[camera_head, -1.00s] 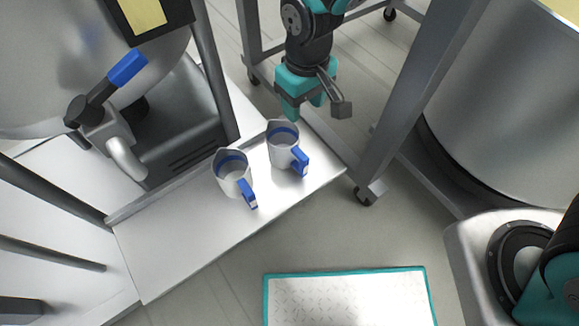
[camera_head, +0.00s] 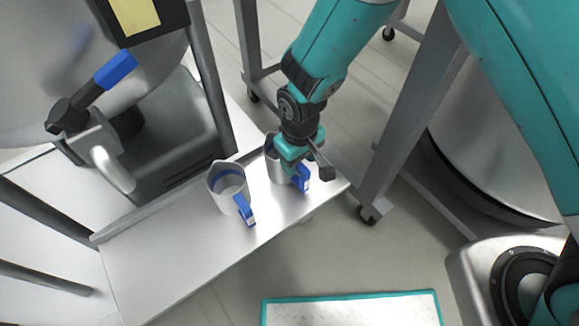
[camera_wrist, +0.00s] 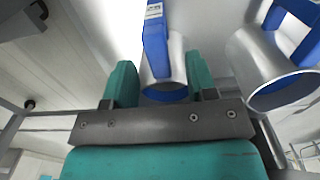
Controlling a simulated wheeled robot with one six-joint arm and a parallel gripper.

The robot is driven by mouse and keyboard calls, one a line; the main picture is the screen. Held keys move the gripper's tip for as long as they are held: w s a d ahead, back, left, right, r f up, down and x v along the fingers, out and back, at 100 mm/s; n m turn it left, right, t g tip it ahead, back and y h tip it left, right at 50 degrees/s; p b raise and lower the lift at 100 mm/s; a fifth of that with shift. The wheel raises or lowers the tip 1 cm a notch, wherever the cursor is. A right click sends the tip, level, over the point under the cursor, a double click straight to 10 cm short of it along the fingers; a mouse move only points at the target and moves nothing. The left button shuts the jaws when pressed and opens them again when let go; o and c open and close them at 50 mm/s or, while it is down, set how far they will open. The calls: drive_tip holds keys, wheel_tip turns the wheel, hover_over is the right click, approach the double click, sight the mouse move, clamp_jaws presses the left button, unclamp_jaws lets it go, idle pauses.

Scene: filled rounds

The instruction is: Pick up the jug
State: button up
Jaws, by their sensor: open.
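Two grey jugs with blue handles and a blue band inside the rim stand upright on a white shelf (camera_head: 160,255). The right jug (camera_head: 274,172) is partly hidden by my gripper (camera_head: 293,166); its handle shows just past the fingers. In the wrist view, this jug (camera_wrist: 175,62) and its handle (camera_wrist: 155,38) appear between my two open teal fingers (camera_wrist: 160,65), with no finger clearly touching. The other jug (camera_head: 228,192) stands close to its left; it shows at the right of the wrist view (camera_wrist: 258,62).
A steel machine with a blue-gripped lever (camera_head: 115,70) stands behind the shelf at left. A grey frame post (camera_head: 410,130) on castors rises to the right of the shelf.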

sight(297, 179)
wheel_tip(297, 179, down, 5)
drive_tip(key=shift+w+r+b, duration=0.1)
drive_tip(key=shift+r+b, duration=0.05)
drive_tip(key=shift+b, duration=0.6)
clamp_jaws()
drive_tip(key=shift+r, duration=0.1)
drive_tip(key=shift+r, duration=0.1)
wheel_tip(297, 179, up, 23)
drive_tip(key=p, duration=0.8)
drive_tip(key=shift+p, duration=0.35)
